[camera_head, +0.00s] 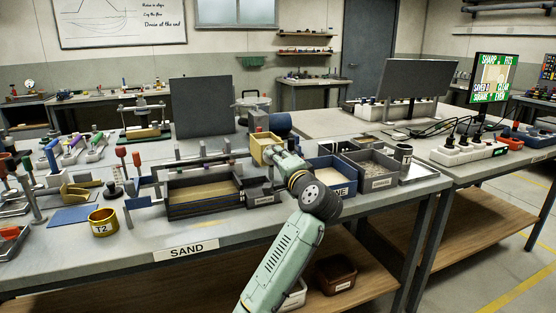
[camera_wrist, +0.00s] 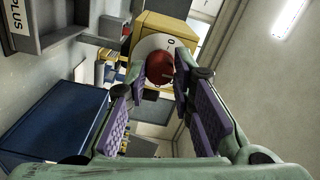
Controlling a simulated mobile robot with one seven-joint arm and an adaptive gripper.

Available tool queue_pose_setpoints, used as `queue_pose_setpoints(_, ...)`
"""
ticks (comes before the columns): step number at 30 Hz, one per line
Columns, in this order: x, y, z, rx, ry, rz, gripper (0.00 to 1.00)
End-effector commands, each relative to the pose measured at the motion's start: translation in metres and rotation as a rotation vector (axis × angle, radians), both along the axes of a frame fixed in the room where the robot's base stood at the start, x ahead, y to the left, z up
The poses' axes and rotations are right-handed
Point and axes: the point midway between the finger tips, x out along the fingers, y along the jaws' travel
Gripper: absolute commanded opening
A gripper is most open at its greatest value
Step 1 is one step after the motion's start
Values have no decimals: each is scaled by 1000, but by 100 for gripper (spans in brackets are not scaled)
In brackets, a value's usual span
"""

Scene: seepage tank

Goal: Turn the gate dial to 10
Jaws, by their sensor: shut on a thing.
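The gate dial is a red round knob (camera_wrist: 159,67) on a white dial face (camera_wrist: 148,47) fixed to a yellow box (camera_wrist: 168,27). A single "0" can be read on the face; the knob and fingers cover other parts of it. In the wrist view my gripper (camera_wrist: 160,78) has its purple-padded fingers on both sides of the red knob, shut on it. In the head view the yellow box (camera_head: 262,149) stands on the sand bench and my gripper (camera_head: 280,157) reaches it from the front right. The knob itself is hidden there.
A sand-filled tank (camera_head: 205,206) lies left of the box. Grey and blue bins (camera_head: 370,184) stand to the right. A blue bin (camera_wrist: 62,128) shows at the left of the wrist view.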

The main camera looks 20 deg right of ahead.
Motion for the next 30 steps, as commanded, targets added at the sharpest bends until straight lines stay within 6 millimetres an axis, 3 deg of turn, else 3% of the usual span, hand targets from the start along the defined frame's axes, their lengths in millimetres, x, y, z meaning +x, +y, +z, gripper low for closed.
queue_pose_setpoints(6, 0, -1, -1, 0, 1, -1, 0)
queue_pose_setpoints(7, 0, -1, -1, -1, 1, -1, 24)
queue_pose_setpoints(15, 0, 0, 0, -1, 1, -1, 42)
queue_pose_setpoints(25, -2, -1, 0, -1, 0, -1, 42)
queue_pose_setpoints(30, -22, -2, 0, -3, -2, -3, 42)
